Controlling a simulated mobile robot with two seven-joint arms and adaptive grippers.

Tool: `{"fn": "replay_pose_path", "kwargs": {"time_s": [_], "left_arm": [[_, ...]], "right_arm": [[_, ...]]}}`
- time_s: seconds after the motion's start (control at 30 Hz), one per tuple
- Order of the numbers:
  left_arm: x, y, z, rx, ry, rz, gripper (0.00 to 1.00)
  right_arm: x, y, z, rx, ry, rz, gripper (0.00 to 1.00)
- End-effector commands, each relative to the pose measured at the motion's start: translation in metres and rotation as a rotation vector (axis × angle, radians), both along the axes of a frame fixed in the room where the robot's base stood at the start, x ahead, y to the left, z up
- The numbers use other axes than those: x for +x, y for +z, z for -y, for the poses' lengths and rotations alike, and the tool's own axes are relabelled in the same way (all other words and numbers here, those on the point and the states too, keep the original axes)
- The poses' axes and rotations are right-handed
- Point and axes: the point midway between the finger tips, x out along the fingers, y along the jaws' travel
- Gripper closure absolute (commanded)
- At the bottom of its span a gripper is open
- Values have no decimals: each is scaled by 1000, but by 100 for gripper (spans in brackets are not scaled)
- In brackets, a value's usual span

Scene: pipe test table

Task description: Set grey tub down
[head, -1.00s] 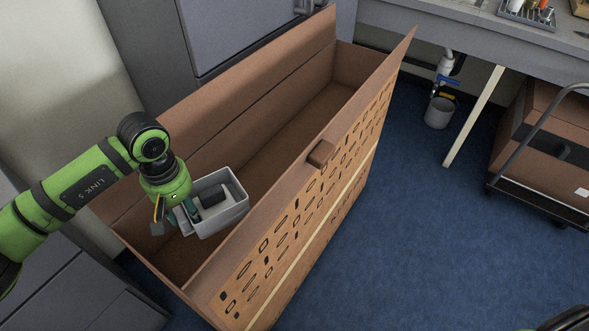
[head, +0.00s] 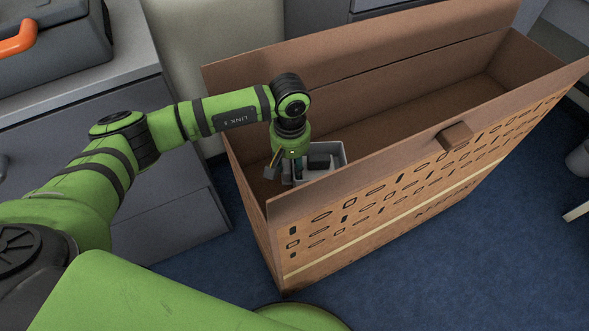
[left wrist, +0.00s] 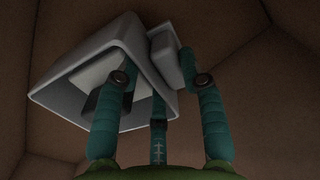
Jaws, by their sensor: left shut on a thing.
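The grey tub (head: 338,153) hangs inside the left end of a large open cardboard box (head: 365,218), with its lower part hidden behind the near wall. A dark block (head: 321,160) lies in the tub. My left gripper (head: 294,171) points down at the tub's left side and is shut on it. In the left wrist view the tub (left wrist: 163,100) is beyond the teal fingers (left wrist: 160,75), with a smaller pale part of it between them. I cannot tell whether the tub touches the box floor. My right gripper is out of view.
The box's raised far flap (head: 350,52) and its near wall with a brown block (head: 455,137) bound the opening. The box's right part is empty. A grey cabinet (head: 180,175) with a case (head: 55,40) stands at left. Blue floor (head: 440,270) is clear in front.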

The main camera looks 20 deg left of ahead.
Motion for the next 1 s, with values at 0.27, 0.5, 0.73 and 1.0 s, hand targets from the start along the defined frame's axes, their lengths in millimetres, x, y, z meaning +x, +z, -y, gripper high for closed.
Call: {"fn": "replay_pose_path", "kwargs": {"time_s": [0.27,0.5,0.73,1.0], "left_arm": [[0,-28,1,-2,1,0,96],[1,-41,1,-3,-1,4,96],[1,-43,1,-3,0,4,96],[0,-44,0,-1,0,1,37]], "right_arm": [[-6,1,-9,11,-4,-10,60],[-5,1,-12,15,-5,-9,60],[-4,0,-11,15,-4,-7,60],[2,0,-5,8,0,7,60]]}}
